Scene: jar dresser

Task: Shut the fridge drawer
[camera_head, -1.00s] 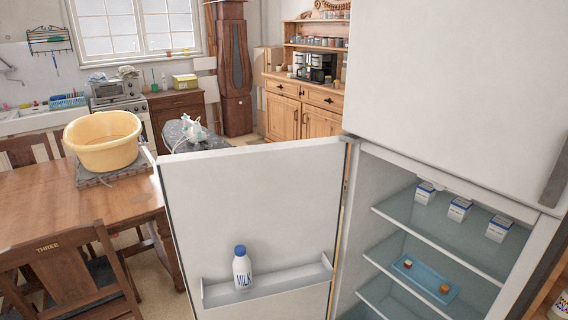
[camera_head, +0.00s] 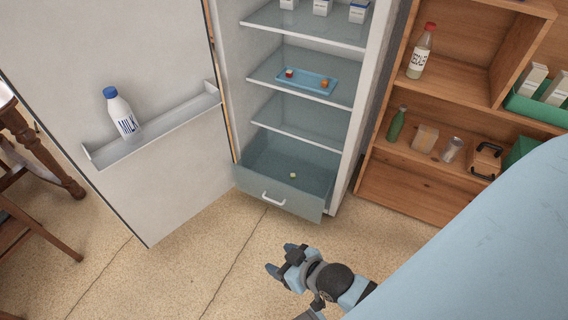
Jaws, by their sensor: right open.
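The fridge drawer (camera_head: 279,196) is at the bottom of the open fridge and is pulled out. It has a pale handle (camera_head: 272,200) on its front, and a small pale round item (camera_head: 292,175) lies inside it. The fridge door (camera_head: 110,60) stands open to the left. My right gripper (camera_head: 281,258) is open and empty, in front of and below the drawer in the picture, apart from it. My left gripper is not in view.
A milk bottle (camera_head: 123,113) stands on the door shelf (camera_head: 165,130). A blue tray (camera_head: 304,82) sits on a fridge shelf. A wooden shelf unit (camera_head: 408,190) with bottles stands to the right. A wooden chair (camera_head: 35,222) is at the left. The floor (camera_head: 190,260) before the fridge is clear.

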